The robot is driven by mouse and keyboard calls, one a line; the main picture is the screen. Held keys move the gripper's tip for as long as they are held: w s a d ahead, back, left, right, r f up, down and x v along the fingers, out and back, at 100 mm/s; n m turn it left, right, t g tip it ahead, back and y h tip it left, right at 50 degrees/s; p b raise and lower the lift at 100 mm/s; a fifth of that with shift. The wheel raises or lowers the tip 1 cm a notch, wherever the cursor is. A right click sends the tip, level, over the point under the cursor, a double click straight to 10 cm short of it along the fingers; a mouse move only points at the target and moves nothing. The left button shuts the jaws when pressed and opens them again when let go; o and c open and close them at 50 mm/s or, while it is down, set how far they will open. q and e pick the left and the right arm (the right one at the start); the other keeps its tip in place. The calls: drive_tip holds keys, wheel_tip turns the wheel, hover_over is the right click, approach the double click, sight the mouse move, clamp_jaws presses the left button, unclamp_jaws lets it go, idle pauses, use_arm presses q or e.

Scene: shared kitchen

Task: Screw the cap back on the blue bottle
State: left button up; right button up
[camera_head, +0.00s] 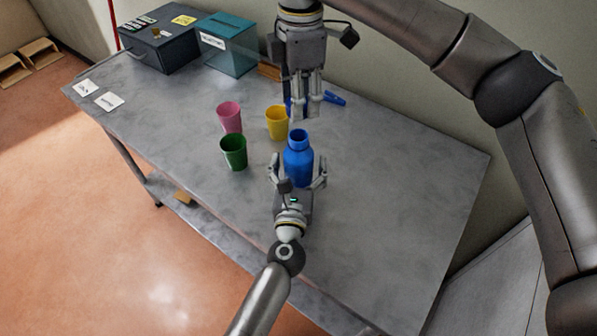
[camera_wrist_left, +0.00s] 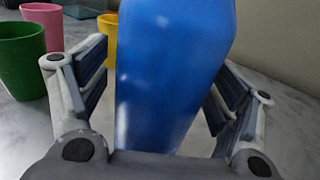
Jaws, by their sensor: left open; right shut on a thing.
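The blue bottle (camera_head: 299,166) stands upright on the grey table, its open neck uncovered. My left gripper (camera_head: 299,170) is open, with its fingers on either side of the bottle. In the left wrist view the bottle (camera_wrist_left: 172,70) fills the middle between the spread fingers, with a gap visible on the left side. My right gripper (camera_head: 303,108) points down just above and behind the bottle neck. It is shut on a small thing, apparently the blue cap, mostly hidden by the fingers. Blue shows beside and between them.
Pink (camera_head: 230,117), green (camera_head: 233,152) and yellow (camera_head: 277,122) cups stand left of the bottle. A blue object (camera_head: 334,98) lies behind the right gripper. A dark box (camera_head: 160,50) and teal box (camera_head: 228,48) stand at the back left. The table's right side (camera_head: 400,190) is clear.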

use_arm(q)
drive_tip(key=c, duration=1.5)
drive_tip(key=shift+c, duration=0.2)
use_arm(e)
approach(298, 155)
drive_tip(key=shift+w+d+f, duration=0.25)
drive_tip(key=shift+w+f, duration=0.65)
drive_tip(key=shift+w, duration=0.25)
drive_tip(key=shift+f, duration=0.1)
drive_tip(key=shift+f, duration=0.8)
drive_tip(key=shift+f, duration=0.55)
